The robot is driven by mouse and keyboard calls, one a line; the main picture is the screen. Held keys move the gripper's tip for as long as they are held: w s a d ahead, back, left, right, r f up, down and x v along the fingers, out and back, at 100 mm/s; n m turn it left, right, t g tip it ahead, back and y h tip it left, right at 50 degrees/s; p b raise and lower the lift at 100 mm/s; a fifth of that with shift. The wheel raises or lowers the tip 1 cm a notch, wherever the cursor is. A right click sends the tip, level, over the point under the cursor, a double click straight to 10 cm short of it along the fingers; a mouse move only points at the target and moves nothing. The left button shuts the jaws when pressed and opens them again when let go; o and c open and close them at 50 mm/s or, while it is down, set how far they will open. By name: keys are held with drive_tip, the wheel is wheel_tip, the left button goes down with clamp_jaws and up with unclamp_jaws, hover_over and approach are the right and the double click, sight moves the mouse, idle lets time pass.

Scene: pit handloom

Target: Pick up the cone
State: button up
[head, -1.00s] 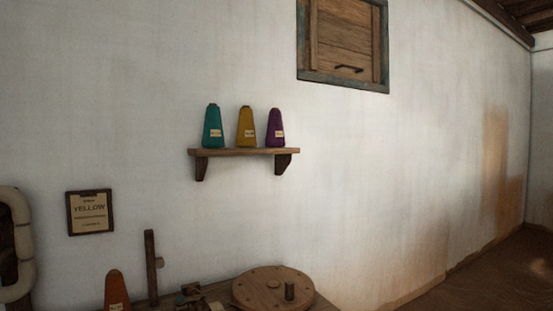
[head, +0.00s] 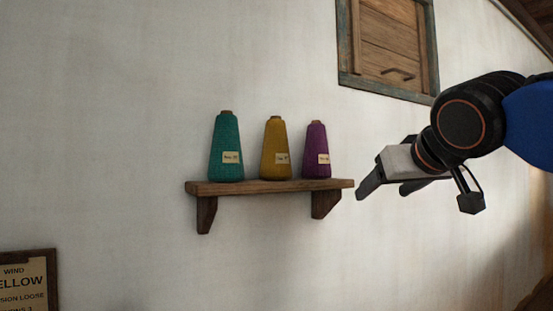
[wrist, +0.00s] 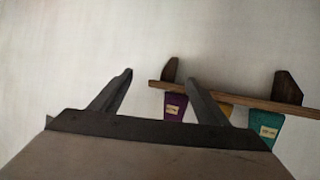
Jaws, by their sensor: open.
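Three thread cones stand upright in a row on a small wooden wall shelf (head: 270,187): a teal cone (head: 226,150) at left, a yellow cone (head: 275,150) in the middle and a purple cone (head: 316,150) at right. Each has a pale label. My gripper (head: 382,188) is open and empty, to the right of the shelf and apart from the cones. In the wrist view, the shelf and cones show upside down: the purple cone (wrist: 175,105) between the fingers, the yellow cone (wrist: 226,108) mostly hidden behind the right finger, and the teal cone (wrist: 267,128) at far right.
A framed sign (head: 27,284) reading "WIND ...ELLOW", partly cut off, hangs at lower left. A wooden shutter (head: 388,45) is set in the wall above my gripper. The wall around the shelf is otherwise bare.

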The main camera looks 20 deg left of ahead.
sight(279, 129)
drive_tip(key=s+a+r+n+t+y, duration=0.1)
drive_tip(key=s+a+r+y, duration=0.1)
drive_tip(key=a+r, duration=0.6)
drive_tip(key=s+a+r+n+y, duration=0.1)
drive_tip(key=s+a+r+y, duration=0.15)
drive_tip(key=a+r, duration=0.55)
drive_tip(key=x, duration=1.2)
drive_tip(key=shift+r, duration=0.15)
drive_tip(key=shift+a+x, duration=0.25)
drive_tip(key=shift+x, duration=2.45)
drive_tip(key=shift+s, duration=0.25)
drive_tip(key=c, duration=1.6)
